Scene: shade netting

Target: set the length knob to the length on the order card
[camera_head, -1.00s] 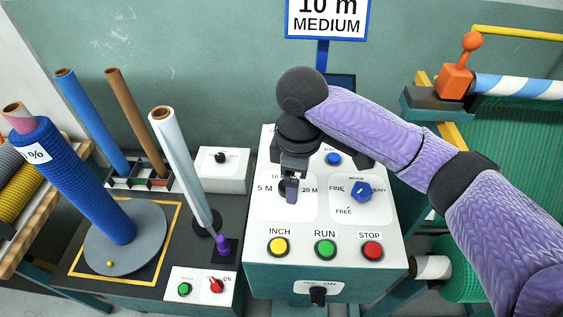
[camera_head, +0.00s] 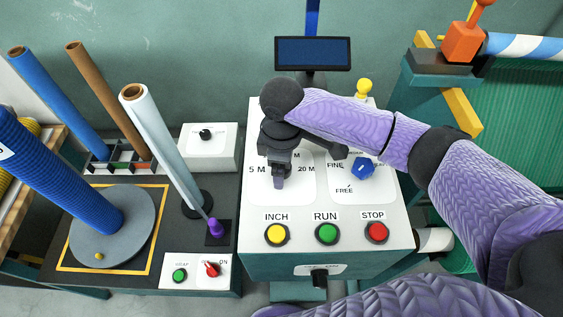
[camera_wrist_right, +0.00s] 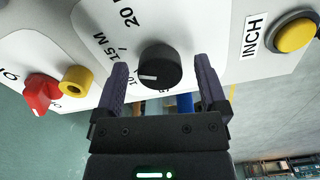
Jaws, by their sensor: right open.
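The length knob (camera_wrist_right: 160,64) is a black round dial with a white mark, seen in the right wrist view between the fingers of my right gripper (camera_wrist_right: 162,72). Its mark is at the lower left, towards a partly covered label that looks like 10; 15 M and 20 M are readable to the left and above. My right gripper is open, a finger on each side of the knob; contact is unclear. In the head view my right gripper (camera_head: 279,183) is over the dial plate and hides the knob. The order card is out of view; only its blue post shows. My left gripper is not in view.
The blue mode knob (camera_head: 363,168) is to the right on the console. Yellow INCH (camera_head: 277,234), green RUN (camera_head: 327,233) and red STOP (camera_head: 376,232) buttons are in front. A dark screen (camera_head: 312,53) stands behind. A blue roll (camera_head: 75,180) stands on the turntable at left.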

